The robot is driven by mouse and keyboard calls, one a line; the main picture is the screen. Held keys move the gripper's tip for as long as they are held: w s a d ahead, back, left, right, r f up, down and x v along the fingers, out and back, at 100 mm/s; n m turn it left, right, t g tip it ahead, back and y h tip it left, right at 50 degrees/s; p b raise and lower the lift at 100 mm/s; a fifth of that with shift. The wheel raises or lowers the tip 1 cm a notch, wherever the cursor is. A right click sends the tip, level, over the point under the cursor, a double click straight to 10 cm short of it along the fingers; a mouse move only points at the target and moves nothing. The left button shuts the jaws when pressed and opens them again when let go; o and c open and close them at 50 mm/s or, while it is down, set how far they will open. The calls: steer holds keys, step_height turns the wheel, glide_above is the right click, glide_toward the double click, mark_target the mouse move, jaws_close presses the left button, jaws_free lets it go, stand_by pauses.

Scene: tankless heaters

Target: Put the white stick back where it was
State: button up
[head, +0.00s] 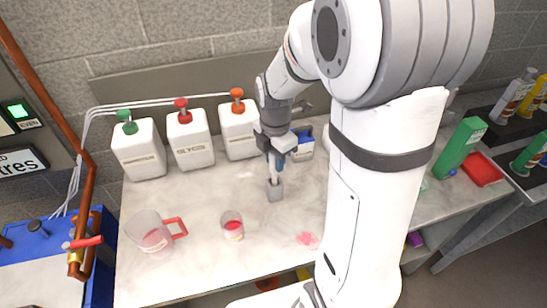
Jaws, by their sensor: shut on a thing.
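My gripper (276,168) points down over the middle of the white worktop (185,265), between the orange-capped jug and the small beaker. It is shut on a slim pale piece that I take to be the white stick; the jaws hide most of it. A small grey cup-like piece (275,191) is directly below the jaws, at the stick's lower end. I cannot tell whether the stick is inside it or just above it.
Three white jugs with green (140,155), red (190,145) and orange (239,136) caps stand at the back. A red-handled measuring jug (147,238) and a small beaker (232,228) hold red liquid. A pink spill (307,240) lies in front.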

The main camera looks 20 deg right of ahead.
steer(key=shift+f, duration=0.25)
steer(key=o, duration=1)
steer(key=shift+r, duration=0.1)
